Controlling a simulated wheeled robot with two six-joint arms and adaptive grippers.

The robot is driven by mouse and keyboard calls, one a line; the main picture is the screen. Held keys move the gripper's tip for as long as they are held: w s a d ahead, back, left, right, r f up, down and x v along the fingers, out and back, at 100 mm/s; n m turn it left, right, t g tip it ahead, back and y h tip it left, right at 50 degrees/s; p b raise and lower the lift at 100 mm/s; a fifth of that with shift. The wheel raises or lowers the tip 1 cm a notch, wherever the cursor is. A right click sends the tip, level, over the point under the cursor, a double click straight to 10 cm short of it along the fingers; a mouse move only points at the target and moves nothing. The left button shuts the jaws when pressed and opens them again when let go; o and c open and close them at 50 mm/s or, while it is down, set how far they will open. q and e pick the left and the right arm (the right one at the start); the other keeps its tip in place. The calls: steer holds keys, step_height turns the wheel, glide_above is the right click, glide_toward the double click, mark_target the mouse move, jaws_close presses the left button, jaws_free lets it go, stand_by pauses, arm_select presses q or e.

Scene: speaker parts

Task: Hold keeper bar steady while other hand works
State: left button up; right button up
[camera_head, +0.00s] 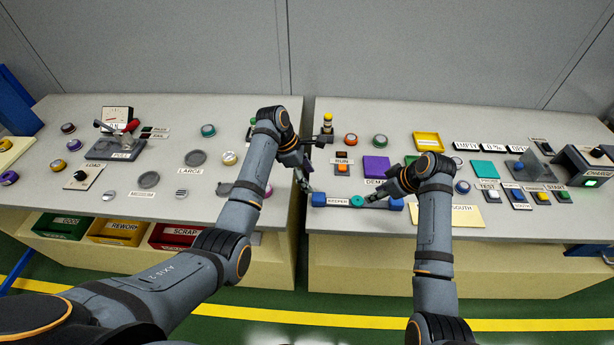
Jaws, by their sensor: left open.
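The keeper bar (319,199) lies near the front edge of the right-hand table. It has blue ends, a KEEPER label and a round teal piece (356,201) near its middle. My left gripper (308,186) is open just above and left of the bar's left end, over the gap between the tables. I cannot tell if it touches the bar. My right gripper (371,197) is over the right half of the bar, beside the teal piece. Its fingers are small and dark, so its opening is unclear, and they hide part of the bar.
A purple block (376,165) and a RUN button (342,168) stand behind the bar. A yellow tray (428,142) is further back, and a cream SOUTH plate (467,216) lies to the right. The left table holds several round speaker parts and a toggle clamp (124,146).

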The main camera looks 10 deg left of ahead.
mark_target(319, 196)
arm_select(q)
steer(key=x, duration=1)
steer(key=shift+d+f, duration=0.1)
steer(key=shift+f, duration=0.2)
jaws_close()
arm_select(e)
steer(key=shift+o, duration=1.4)
steer(key=shift+w+a, duration=0.1)
steer(key=shift+w, duration=0.05)
steer(key=shift+w+a+f+n+g+h, duration=0.2)
steer(key=shift+w+a+f+n+g, duration=0.45)
steer(key=shift+f+n, duration=0.65)
steer(key=shift+w+a+f+n+g+h, duration=0.3)
steer(key=shift+a+f+n, duration=0.5)
steer(key=shift+f, duration=1.05)
steer(key=shift+w+a+f+n+g+h, duration=0.1)
steer(key=shift+w+a+f+n+g, duration=0.65)
steer(key=shift+f, duration=0.8)
steer(key=shift+s+n, duration=0.1)
steer(key=shift+n, duration=0.15)
